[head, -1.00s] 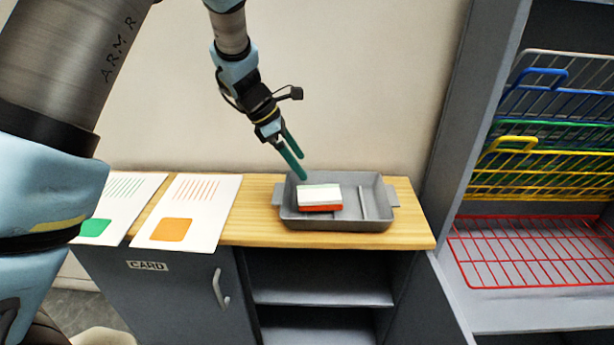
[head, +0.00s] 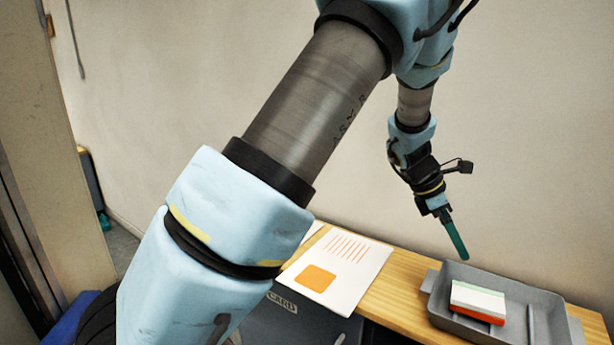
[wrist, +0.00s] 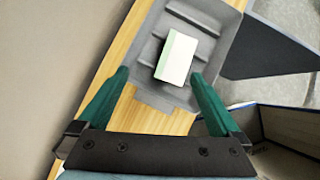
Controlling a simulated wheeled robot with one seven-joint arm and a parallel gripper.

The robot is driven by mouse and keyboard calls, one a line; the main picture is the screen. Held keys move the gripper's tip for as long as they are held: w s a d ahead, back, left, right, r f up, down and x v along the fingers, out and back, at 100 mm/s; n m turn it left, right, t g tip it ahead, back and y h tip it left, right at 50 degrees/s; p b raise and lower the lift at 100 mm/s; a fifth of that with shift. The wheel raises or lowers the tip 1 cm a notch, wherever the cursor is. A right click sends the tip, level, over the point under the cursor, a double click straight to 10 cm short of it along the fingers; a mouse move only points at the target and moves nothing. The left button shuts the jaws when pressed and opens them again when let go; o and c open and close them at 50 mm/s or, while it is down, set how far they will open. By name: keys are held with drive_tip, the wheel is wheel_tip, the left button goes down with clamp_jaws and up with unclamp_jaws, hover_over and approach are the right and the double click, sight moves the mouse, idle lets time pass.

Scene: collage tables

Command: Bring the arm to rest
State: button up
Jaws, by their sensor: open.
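My gripper (head: 458,240) hangs above the left end of the grey tray, its green fingers pointing down. In the wrist view my gripper (wrist: 160,95) shows its two fingers wide apart with nothing between the tips. The grey tray (head: 549,306) on the wooden cabinet top holds a white, green and red block (head: 478,300). The block also shows in the wrist view (wrist: 177,58), lying in the tray beyond the fingertips and apart from them.
An orange-marked sheet (head: 340,262) lies on the wooden top (head: 397,297) left of the tray. A cabinet with a CARD label (head: 283,302) is below. A plain wall (head: 540,120) stands behind. A doorway edge (head: 35,200) is at the far left.

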drive_tip(key=w+a+r+n+t+h, duration=0.2)
drive_tip(key=w+a+r+n+t, duration=0.25)
drive_tip(key=w+n, duration=0.5)
drive_tip(key=w+a+r+n+t+y, duration=0.1)
drive_tip(key=w+a+n+t+y, duration=0.35)
drive_tip(key=a+n, duration=1.25)
drive_tip(key=s+a+f+n+g+y, duration=0.1)
drive_tip(key=s+a+n+y, duration=0.2)
drive_tip(key=a+n, duration=1.35)
drive_tip(key=s+a+f+n+g, duration=0.2)
drive_tip(key=s+a+n+g, duration=0.2)
drive_tip(key=s+n, duration=0.9)
drive_tip(key=shift+s+a+f, duration=0.15)
drive_tip(key=shift+a+f, duration=0.05)
drive_tip(key=shift+a, duration=0.55)
drive_tip(key=shift+y, duration=0.25)
drive_tip(key=shift+c, duration=0.2)
